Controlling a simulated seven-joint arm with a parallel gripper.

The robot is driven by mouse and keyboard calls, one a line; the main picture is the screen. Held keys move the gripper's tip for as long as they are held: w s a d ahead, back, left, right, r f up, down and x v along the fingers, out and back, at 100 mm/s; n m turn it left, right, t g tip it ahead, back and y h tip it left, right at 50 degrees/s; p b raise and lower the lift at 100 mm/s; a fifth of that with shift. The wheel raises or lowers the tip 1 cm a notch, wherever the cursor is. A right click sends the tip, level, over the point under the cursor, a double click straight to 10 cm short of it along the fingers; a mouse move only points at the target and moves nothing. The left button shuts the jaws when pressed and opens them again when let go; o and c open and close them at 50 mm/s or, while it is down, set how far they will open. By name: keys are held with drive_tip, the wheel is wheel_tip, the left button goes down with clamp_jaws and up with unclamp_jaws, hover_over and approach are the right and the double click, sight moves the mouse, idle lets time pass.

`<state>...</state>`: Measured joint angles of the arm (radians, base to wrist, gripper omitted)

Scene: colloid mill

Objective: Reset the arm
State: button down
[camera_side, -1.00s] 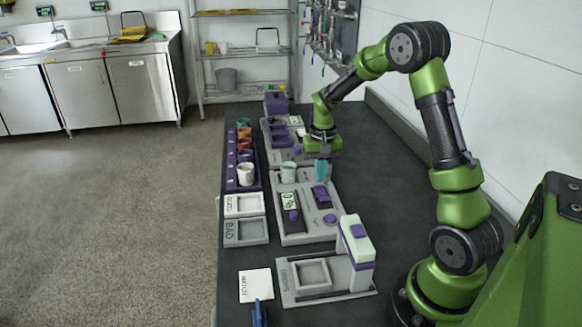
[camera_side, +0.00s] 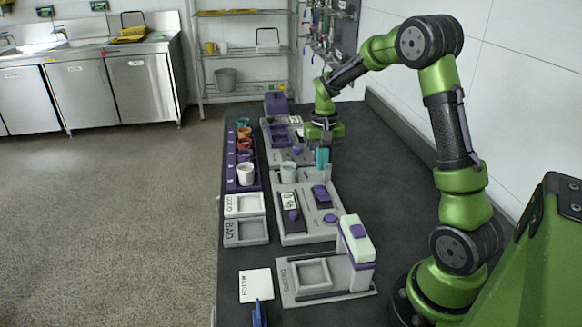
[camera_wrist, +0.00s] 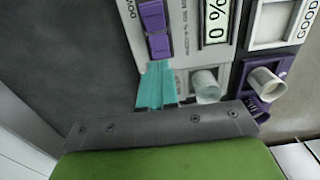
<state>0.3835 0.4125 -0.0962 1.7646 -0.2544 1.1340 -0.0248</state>
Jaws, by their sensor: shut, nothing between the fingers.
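My green arm reaches over the dark bench. My gripper (camera_side: 323,160) points down beside the grey station with the display, with its teal fingers together and nothing visible between them. In the wrist view the teal fingers (camera_wrist: 157,88) show side by side in front of the station's edge. A pale cup (camera_side: 289,172) stands on that station, left of my gripper, and it also shows in the wrist view (camera_wrist: 206,88). My gripper appears apart from the cup.
A purple rack (camera_side: 232,178) holds several coloured cups and a white cup (camera_side: 246,174). GOOD (camera_side: 244,205) and BAD (camera_side: 246,231) trays lie in front of it. A grey machine with a white-and-purple head (camera_side: 356,243) stands nearer. The bench right of the stations is clear.

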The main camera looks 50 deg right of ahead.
drive_tip(key=s+a+r+n+t, duration=0.1)
drive_tip(key=s+a+r+t, duration=0.1)
drive_tip(key=s+a+r, duration=0.2)
drive_tip(key=s+a+r+n+t+y, duration=0.1)
drive_tip(key=s+a+r, duration=0.4)
drive_tip(key=a, duration=0.5)
drive_tip(key=s+a+r+n+t+y, duration=0.1)
drive_tip(key=s+a+r+n+t, duration=0.2)
drive_tip(key=a, duration=0.4)
drive_tip(key=shift+s+a+r+t, duration=0.4)
drive_tip(key=shift+s+r+t, duration=0.2)
drive_tip(key=shift+s+r, duration=0.4)
drive_tip(key=shift+s+f, duration=0.1)
